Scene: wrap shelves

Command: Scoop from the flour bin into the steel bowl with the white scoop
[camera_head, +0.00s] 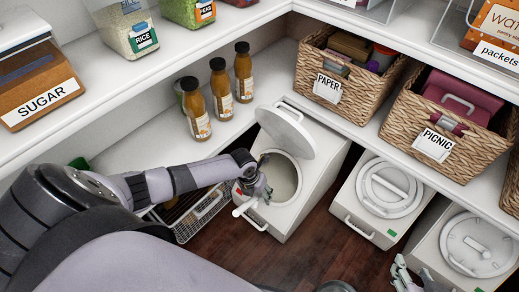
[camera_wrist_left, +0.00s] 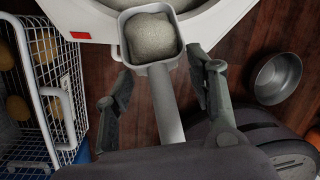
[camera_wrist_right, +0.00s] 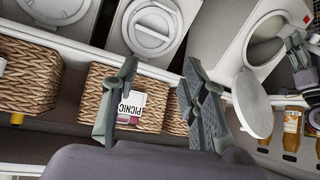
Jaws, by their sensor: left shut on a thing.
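The white scoop (camera_wrist_left: 168,100) is in my left gripper (camera_wrist_left: 155,78), its handle between the fingers. Its square cup is filled with pale flour and overlaps the edge of the flour bin (camera_wrist_left: 210,22) in the left wrist view. The steel bowl (camera_wrist_left: 277,78) appears empty, right of the scoop in the left wrist view. My right gripper (camera_wrist_right: 160,70) is open and empty, low at the right (camera_head: 402,270).
Two closed white bins (camera_head: 362,215) (camera_head: 450,262) stand right of the flour bin. A wire basket (camera_wrist_left: 50,85) is on its left. Dark wooden floor (camera_head: 300,250) shows in front.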

